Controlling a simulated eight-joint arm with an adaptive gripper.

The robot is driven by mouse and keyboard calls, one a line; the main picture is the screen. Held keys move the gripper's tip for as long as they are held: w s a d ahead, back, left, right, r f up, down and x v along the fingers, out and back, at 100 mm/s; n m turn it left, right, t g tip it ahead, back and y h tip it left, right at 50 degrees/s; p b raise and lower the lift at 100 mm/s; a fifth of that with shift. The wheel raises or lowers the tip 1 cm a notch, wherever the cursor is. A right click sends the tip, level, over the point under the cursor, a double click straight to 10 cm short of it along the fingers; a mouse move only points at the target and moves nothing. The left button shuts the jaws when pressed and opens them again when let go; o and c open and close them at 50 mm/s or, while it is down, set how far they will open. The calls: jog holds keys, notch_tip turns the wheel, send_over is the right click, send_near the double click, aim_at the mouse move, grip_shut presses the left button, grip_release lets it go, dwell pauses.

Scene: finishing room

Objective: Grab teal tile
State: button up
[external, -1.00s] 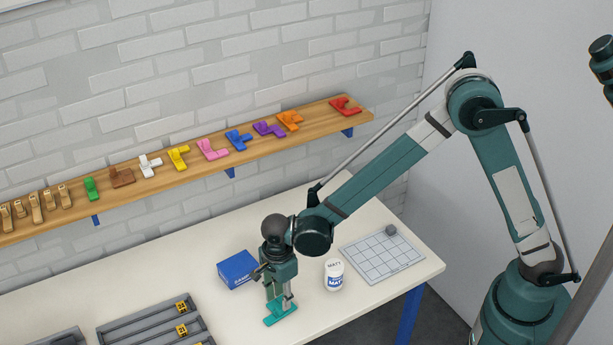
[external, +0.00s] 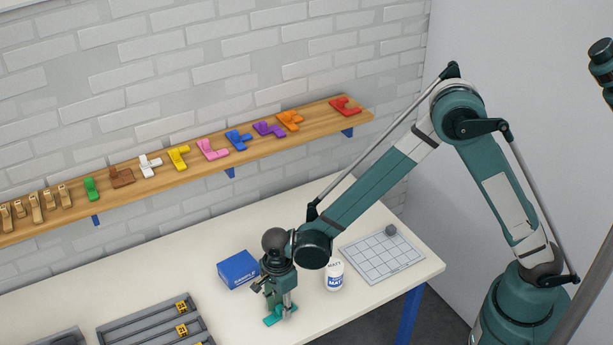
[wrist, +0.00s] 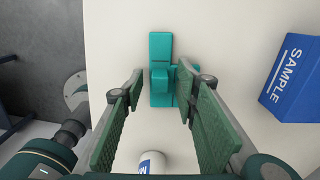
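The teal tile (wrist: 160,48) lies on the white table, with a raised block on it, in the wrist view. It also shows near the table's front edge in the external view (external: 271,321), partly hidden by my gripper. My gripper (wrist: 160,84) is open and points down at the tile. Its two fingers stand apart on either side of the tile's near part. The right finger looks close to the raised block; I cannot tell whether they touch.
A blue SAMPLE box (external: 239,270) stands left of my gripper, and a white jar (external: 334,275) stands to the right. A gridded board (external: 381,255) lies farther right. Grey trays (external: 150,325) are at the left. A wooden shelf (external: 190,172) holds several coloured pieces.

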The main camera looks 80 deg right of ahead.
aim_at(280, 306)
grip_shut()
jog(key=shift+r, duration=0.1)
dwell(0.4)
jog(key=shift+r+p, duration=0.45)
jog(key=shift+r, duration=4.45)
